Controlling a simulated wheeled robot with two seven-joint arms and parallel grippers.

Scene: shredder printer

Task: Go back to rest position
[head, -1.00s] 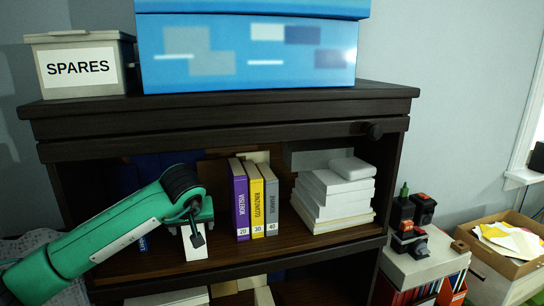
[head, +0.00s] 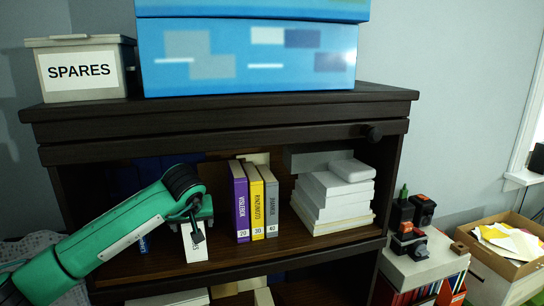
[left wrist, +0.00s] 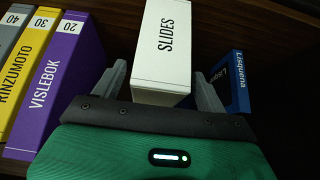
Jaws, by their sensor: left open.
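My left gripper (head: 196,222) reaches into the upper shelf of the dark bookcase (head: 230,125) from the left. In the left wrist view my left gripper (left wrist: 163,85) is open, with one finger on each side of a white box labelled SLIDES (left wrist: 165,50). Small gaps seem to show between the fingers and the box. In the head view the white box (head: 194,245) stands upright on the shelf, partly hidden behind the gripper. My right gripper is not in view.
Purple (head: 239,202), yellow (head: 256,202) and grey (head: 270,202) binders stand right of the gripper. A blue book (left wrist: 233,85) is on the other side. White boxes (head: 335,195) are stacked further right. A SPARES bin (head: 82,68) and blue box (head: 250,55) sit on top.

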